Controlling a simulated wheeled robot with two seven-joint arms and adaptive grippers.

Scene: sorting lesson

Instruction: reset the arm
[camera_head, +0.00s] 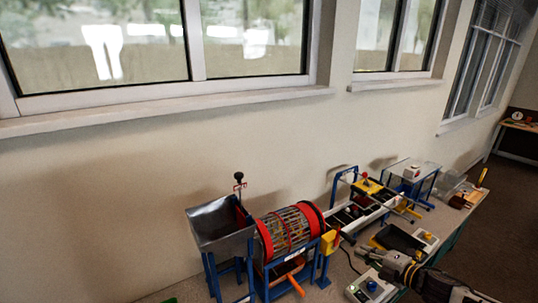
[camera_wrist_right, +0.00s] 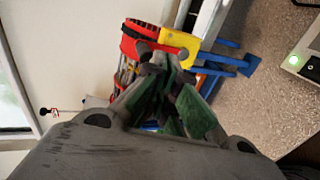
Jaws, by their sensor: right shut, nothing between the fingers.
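My right arm comes in from the bottom right in the head view, with the right gripper (camera_head: 368,252) over the table near its front edge. In the right wrist view the right gripper's fingers (camera_wrist_right: 160,58) meet at the tips, shut with nothing between them. Beyond the fingertips in that view is the red-rimmed drum (camera_wrist_right: 130,42) with its yellow block (camera_wrist_right: 180,42). I cannot tell whether the fingers touch it. In the head view the drum (camera_head: 290,230) is left of the gripper. My left gripper is not in view.
A metal hopper (camera_head: 222,228) on blue legs stands left of the drum. A blue-framed rail unit (camera_head: 362,205) stands behind the gripper, beside a black tray (camera_head: 398,240). The wall and windows bound the back.

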